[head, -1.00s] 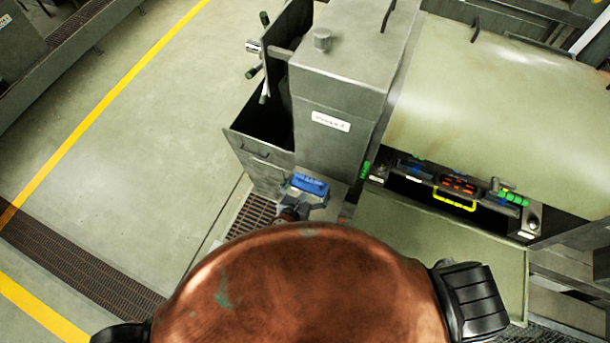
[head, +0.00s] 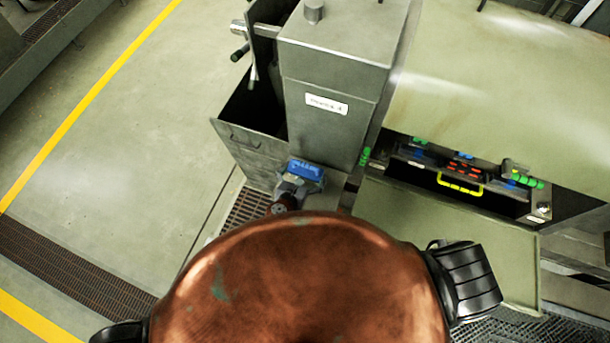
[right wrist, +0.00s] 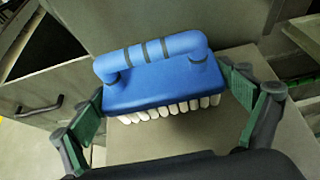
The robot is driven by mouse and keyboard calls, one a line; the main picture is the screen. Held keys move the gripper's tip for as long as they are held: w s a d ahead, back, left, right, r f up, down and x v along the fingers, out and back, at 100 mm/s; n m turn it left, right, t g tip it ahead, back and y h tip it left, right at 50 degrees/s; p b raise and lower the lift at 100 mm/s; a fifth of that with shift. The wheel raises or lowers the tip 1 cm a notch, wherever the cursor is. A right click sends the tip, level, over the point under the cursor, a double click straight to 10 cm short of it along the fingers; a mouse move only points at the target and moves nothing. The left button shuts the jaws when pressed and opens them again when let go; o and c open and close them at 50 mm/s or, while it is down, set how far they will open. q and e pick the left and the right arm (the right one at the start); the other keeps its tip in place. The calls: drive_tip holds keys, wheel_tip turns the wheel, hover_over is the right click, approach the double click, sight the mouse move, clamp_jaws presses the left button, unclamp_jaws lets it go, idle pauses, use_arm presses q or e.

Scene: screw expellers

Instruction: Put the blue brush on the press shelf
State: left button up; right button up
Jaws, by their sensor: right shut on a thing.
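The blue brush (head: 306,170) has a blue handle with dark bands and white bristles. In the right wrist view the brush (right wrist: 163,75) lies across between the green finger pads, bristles towards the camera's lower side. My right gripper (head: 297,187) is shut on it, in front of the grey press housing (head: 333,125). A flat grey ledge, seemingly the press shelf (head: 333,187), shows at the foot of the housing. It also shows below the brush in the right wrist view (right wrist: 216,127). Whether the brush touches it, I cannot tell. My left gripper is not in view.
An open grey bin (head: 248,150) with a handle stands left of the housing. A floor grating (head: 246,208) lies below it. A control panel (head: 465,172) with coloured buttons and a yellow handle is to the right. The floor at left is clear.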

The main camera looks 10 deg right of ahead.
drive_tip(key=shift+f, duration=0.2)
drive_tip(key=o, duration=1)
drive_tip(key=shift+f, duration=0.15)
drive_tip(key=b+v, duration=0.1)
drive_tip(key=v, duration=1.1)
